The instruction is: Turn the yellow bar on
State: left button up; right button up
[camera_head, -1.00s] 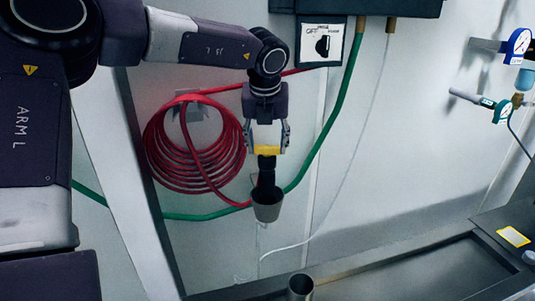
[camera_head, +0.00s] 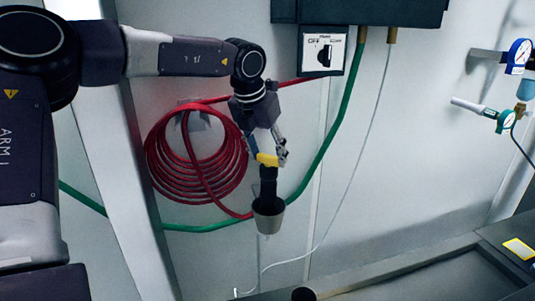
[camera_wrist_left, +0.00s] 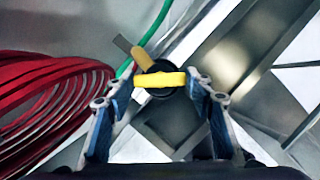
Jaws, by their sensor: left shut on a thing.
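The yellow bar (camera_head: 267,160) sits at the top of a dark vertical body above a grey cup-shaped nozzle (camera_head: 268,214) by the wall. In the left wrist view the yellow bar (camera_wrist_left: 160,80) lies crosswise between the blue-padded fingers, with a second yellow piece running up to the left behind it. My left gripper (camera_head: 268,157) points down from above, tilted, and is shut on the yellow bar. It also shows in the left wrist view (camera_wrist_left: 164,88). My right gripper is in neither view.
A coiled red hose (camera_head: 190,165) hangs on the wall just left of the gripper. A green hose (camera_head: 327,145) passes close behind. A switch panel (camera_head: 323,51) is above right. Gauges (camera_head: 519,54) are at far right, above a dark bench (camera_head: 420,277).

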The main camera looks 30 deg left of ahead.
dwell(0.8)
pick_arm(q)
jog(key=o, duration=1.2)
jog(key=shift+r, duration=0.1)
jog(key=v, duration=1.2)
jog(key=shift+c, duration=0.5)
